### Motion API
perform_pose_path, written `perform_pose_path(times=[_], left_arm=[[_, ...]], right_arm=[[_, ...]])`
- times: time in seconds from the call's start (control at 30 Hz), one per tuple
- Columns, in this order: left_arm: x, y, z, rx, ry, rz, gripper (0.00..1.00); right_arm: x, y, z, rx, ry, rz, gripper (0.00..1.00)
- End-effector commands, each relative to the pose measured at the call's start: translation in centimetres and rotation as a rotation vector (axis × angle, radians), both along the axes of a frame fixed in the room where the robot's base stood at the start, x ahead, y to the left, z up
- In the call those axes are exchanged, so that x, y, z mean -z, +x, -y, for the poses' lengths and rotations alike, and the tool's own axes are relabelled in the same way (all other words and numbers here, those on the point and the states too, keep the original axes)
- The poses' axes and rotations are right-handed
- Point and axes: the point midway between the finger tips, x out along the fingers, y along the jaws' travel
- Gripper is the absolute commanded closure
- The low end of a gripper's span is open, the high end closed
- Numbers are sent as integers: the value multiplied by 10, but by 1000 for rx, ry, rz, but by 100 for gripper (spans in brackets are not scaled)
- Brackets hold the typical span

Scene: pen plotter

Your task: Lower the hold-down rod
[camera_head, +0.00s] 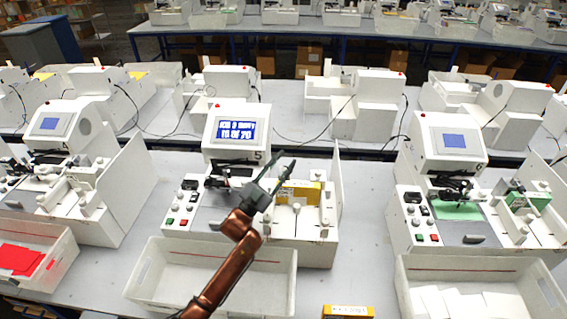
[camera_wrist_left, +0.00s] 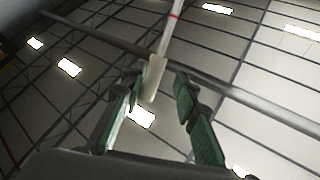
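In the wrist view, a thin white rod (camera_wrist_left: 170,35) with a red band comes down from the top edge and ends in a cream sleeve (camera_wrist_left: 153,78). I take it for the hold-down rod. My left gripper (camera_wrist_left: 162,85) has its green-padded fingers apart, with the sleeve between or just beyond the tips; I cannot tell whether they touch. In the head view, my left gripper (camera_head: 280,165) is over the middle machine (camera_head: 235,125), beside a yellow pack (camera_head: 302,191). The rod cannot be made out clearly there. My right gripper is not in view.
A white bin (camera_head: 150,285) stands in front of the middle machine, partly behind my left arm. An orange box (camera_head: 348,311) lies at the front edge. Similar machines stand left and right, one with a green sheet (camera_head: 458,210). Cables run behind.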

Motion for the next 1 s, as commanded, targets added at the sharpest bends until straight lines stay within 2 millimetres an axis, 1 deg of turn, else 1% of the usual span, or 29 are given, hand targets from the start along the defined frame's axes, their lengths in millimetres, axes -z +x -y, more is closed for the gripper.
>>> perform_pose_path(times=[0.23, 0.37, 0.47, 0.7, 0.83, 1.0], left_arm=[[1, -1, -1, 0, 0, 0, 72], [9, -10, -10, -2, 1, -2, 72], [18, -23, -20, -3, 1, -3, 72], [41, -57, -53, -8, 0, -1, 72], [51, -70, -60, -4, 0, -1, 72], [57, -79, -65, 0, 0, 1, 72]], right_arm=[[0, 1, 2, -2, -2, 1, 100], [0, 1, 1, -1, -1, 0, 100], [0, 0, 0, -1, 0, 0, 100], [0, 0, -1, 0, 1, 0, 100], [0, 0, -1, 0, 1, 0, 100], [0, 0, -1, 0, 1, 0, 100]])
